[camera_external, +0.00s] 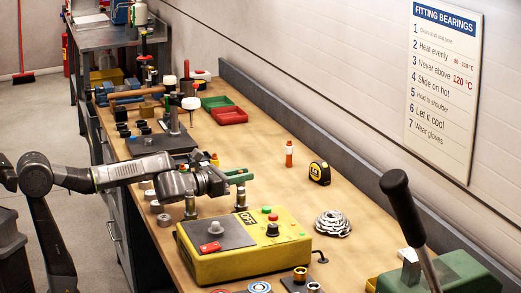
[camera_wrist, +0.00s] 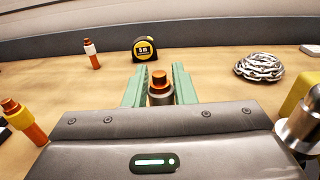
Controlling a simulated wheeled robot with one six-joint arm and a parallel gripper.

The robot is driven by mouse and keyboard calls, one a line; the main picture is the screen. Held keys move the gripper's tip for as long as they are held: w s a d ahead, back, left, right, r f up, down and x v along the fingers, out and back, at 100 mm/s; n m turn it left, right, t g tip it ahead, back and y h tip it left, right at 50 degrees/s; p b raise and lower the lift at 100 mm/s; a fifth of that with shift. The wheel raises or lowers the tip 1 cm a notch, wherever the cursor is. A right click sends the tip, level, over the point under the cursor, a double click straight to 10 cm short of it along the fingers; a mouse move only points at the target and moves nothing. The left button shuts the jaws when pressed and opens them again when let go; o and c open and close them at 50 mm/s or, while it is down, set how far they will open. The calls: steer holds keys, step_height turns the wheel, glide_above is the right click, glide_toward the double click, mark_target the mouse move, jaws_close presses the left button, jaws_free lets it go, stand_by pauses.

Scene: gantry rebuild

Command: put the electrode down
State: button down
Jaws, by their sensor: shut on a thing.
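My gripper (camera_external: 240,176) reaches over the bench from the left with its green fingers level. In the wrist view, the fingers (camera_wrist: 159,88) are shut on the electrode (camera_wrist: 160,82), a short upright piece with a copper-coloured top. In the external view, a dark metal cylinder (camera_external: 241,198) shows upright right below the fingers, behind the yellow control box. I cannot tell whether its lower end touches the bench. The electrode's lower part is hidden in the wrist view.
The yellow box (camera_external: 245,250) with buttons stands close in front. A similar metal post (camera_external: 191,207) stands left of it. Bare bench (camera_external: 270,185) lies between.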

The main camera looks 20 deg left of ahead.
steer(key=shift+f+b, duration=0.65)
steer(key=shift+f, duration=0.4)
steer(key=shift+f, duration=0.25)
steer(key=c, duration=1.2)
jaws_free()
steer(key=shift+r, duration=0.1)
steer(key=shift+r, duration=0.15)
steer(key=p+v, duration=0.1)
steer(key=v, duration=0.9)
steer(key=shift+s+a+r+p, duration=0.1)
steer(key=shift+s+a+p, duration=0.1)
steer(key=shift+p, duration=0.1)
steer(key=shift+s+a, duration=0.45)
steer(key=shift+s, duration=0.1)
